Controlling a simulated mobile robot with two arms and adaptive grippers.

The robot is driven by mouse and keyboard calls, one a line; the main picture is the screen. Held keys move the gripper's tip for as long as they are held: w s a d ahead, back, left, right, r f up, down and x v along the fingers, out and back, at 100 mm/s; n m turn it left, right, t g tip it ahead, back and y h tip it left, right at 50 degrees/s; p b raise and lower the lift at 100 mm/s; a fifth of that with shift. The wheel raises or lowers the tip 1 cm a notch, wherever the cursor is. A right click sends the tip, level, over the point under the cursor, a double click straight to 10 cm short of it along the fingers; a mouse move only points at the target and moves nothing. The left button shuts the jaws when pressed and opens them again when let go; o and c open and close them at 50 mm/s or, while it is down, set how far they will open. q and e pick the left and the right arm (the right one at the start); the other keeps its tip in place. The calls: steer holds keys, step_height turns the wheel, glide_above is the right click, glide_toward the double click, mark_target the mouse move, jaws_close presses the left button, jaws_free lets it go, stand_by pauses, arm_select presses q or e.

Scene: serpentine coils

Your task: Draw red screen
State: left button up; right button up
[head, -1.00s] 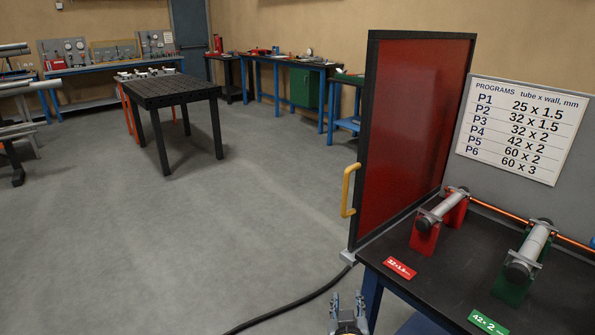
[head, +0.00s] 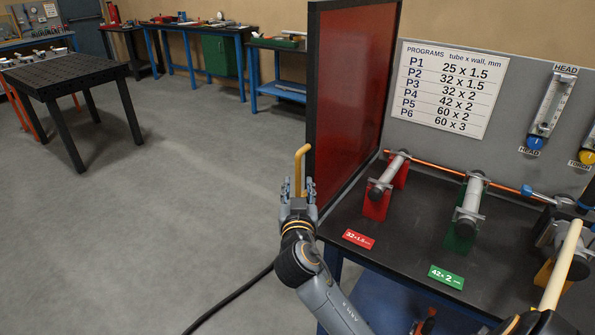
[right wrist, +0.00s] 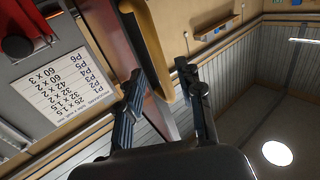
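The red screen (head: 347,105) is a tinted red panel in a black frame, standing at the left end of the black bench. Its yellow handle (head: 302,165) is on the near left edge of the frame. My right gripper (head: 298,188) points up at the handle. In the right wrist view the handle (right wrist: 166,60) shows between the two fingers of my right gripper (right wrist: 163,85), which stand apart; I cannot tell whether either finger touches it. The fingers partly hide the handle in the head view. My left gripper is not in view.
The bench (head: 400,235) holds a red (head: 377,204) and a green (head: 462,236) stand with tubes. A program sign (head: 445,88) is on the grey back panel. A pale stick-like handle (head: 562,262) rises at the lower right. The floor to the left is open; a black cable crosses it.

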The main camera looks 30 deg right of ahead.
mark_target(298, 179)
steer(key=shift+p+x, duration=0.4)
steer(key=shift+x, duration=1.8)
steer(key=shift+c, duration=0.2)
jaws_close()
